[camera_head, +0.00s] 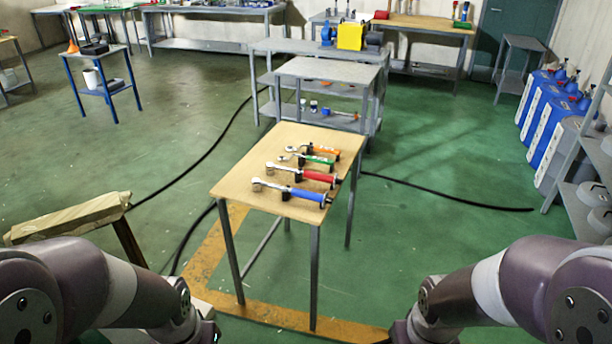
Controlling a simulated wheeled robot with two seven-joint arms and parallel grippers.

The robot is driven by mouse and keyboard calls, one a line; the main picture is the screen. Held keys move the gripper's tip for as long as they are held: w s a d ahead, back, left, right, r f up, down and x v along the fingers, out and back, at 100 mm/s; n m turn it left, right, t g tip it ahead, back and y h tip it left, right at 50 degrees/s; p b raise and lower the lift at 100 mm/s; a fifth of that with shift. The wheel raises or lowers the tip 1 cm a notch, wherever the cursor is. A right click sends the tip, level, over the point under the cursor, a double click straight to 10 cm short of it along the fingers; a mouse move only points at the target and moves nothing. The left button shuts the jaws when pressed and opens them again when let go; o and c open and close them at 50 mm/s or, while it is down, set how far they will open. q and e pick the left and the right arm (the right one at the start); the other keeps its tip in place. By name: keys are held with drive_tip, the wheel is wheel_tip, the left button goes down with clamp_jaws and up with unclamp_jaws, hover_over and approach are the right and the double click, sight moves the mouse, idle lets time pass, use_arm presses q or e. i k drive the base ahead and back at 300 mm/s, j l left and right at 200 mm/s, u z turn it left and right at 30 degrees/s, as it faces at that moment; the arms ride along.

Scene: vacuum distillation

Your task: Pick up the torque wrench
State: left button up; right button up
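Several wrench-like tools lie side by side on a small wooden-topped table in the middle of the view. The nearest has a blue handle (308,194) and a silver head at its left. Behind it are ones with a red handle (318,177), a green handle (319,161) and an orange handle (324,151). I cannot tell from their looks which is the torque wrench. They rest apart from my arms. My left and right arms show at the bottom corners, but their grippers are below the frame and out of view.
The wooden table (233,188) stands on thin grey legs, with a grey shelved bench (325,69) behind it. Black cables (440,194) cross the green floor. A paper-covered stand (70,218) is at the left. Blue-and-white containers (545,115) line the right wall.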

sight(270, 167)
drive_tip(key=i+l+u, duration=0.3)
drive_tip(key=i+l, duration=0.3)
drive_tip(key=i+l+u, duration=0.15)
drive_tip(key=i+l, duration=0.2)
drive_tip(key=i+l+u, duration=0.1)
drive_tip(key=i+l, duration=0.15)
drive_tip(key=i+l+u, duration=0.15)
drive_tip(key=l, duration=0.35)
drive_tip(key=i+l+u, duration=0.15)
drive_tip(key=i+l, duration=0.2)
drive_tip(key=i+l+u, duration=0.15)
drive_tip(key=l, duration=0.4)
drive_tip(key=i+l+u, duration=0.15)
drive_tip(key=l, duration=0.35)
drive_tip(key=i, duration=0.1)
